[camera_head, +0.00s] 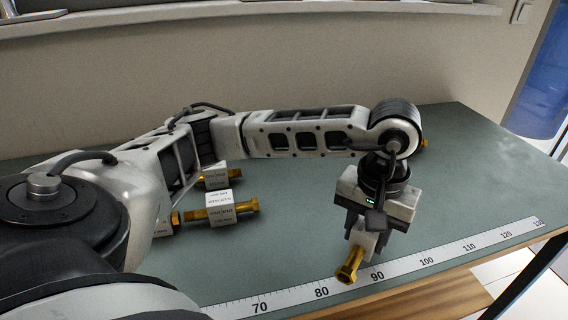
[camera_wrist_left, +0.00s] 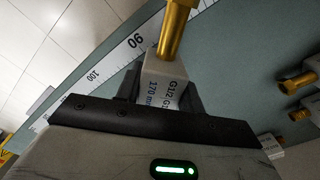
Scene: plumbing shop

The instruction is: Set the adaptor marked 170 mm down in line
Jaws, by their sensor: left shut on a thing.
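The adaptor marked 170 mm (camera_wrist_left: 172,80) is a white block with printed text and a brass threaded end. My left gripper (camera_head: 366,236) is shut on its white block. In the head view the brass end of the adaptor (camera_head: 349,266) points down and toward the front, over the ruler strip near the 90 mark. I cannot tell whether it touches the table. Several other adaptors with white blocks and brass ends lie at the left of the table, among them one adaptor (camera_head: 220,210) and another behind it (camera_head: 214,178). My right gripper is not in view.
A white ruler strip (camera_head: 452,252) with numbers runs along the table's front edge. The green table top (camera_head: 470,170) is clear at the right. A bit of brass (camera_head: 424,143) shows behind my left wrist. A blue barrel-like thing (camera_head: 541,95) stands beyond the table at the right.

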